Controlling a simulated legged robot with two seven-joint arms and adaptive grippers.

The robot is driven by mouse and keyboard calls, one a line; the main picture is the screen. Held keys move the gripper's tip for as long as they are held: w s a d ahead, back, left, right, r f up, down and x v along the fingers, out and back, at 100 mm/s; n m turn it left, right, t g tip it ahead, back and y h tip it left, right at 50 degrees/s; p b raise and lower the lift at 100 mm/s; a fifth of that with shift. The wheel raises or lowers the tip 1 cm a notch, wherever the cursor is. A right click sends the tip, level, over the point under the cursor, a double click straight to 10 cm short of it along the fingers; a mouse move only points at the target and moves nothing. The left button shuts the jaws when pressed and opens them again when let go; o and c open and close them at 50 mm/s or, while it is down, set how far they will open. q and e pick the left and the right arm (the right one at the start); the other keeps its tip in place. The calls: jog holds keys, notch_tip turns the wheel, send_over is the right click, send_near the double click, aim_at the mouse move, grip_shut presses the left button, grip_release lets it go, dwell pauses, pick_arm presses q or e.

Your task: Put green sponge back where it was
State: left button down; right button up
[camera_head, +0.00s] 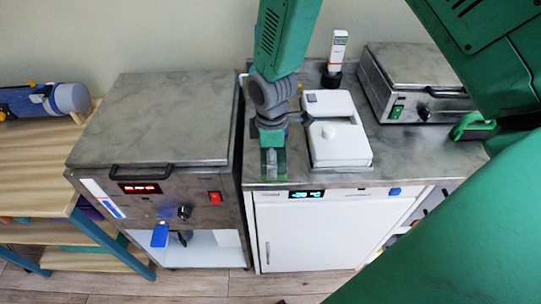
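No green sponge can be made out with certainty. My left gripper (272,160) points down at the front left of the steel-topped cabinet, beside the white lidded box. Its tip is green and close to the worktop; whether it is open or holds something cannot be told. A green hooked part (472,127) in front of the right-hand steel device looks like the end of my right gripper; most of it is hidden behind my large green arm. A small green patch (78,248) shows on the lower shelf of the wooden rack, too small to identify.
A steel heating unit (160,115) with a black handle and red display stands left. The cabinet top (400,155) carries the white box (336,130), an upright white meter (337,50) and a steel device (415,75). A blue roll (45,100) lies on the wooden rack (35,185).

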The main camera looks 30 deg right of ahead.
jog(key=o, duration=1.1)
notch_tip(320, 180, up, 12)
jog(key=shift+r, duration=0.1)
jog(key=shift+s, duration=0.1)
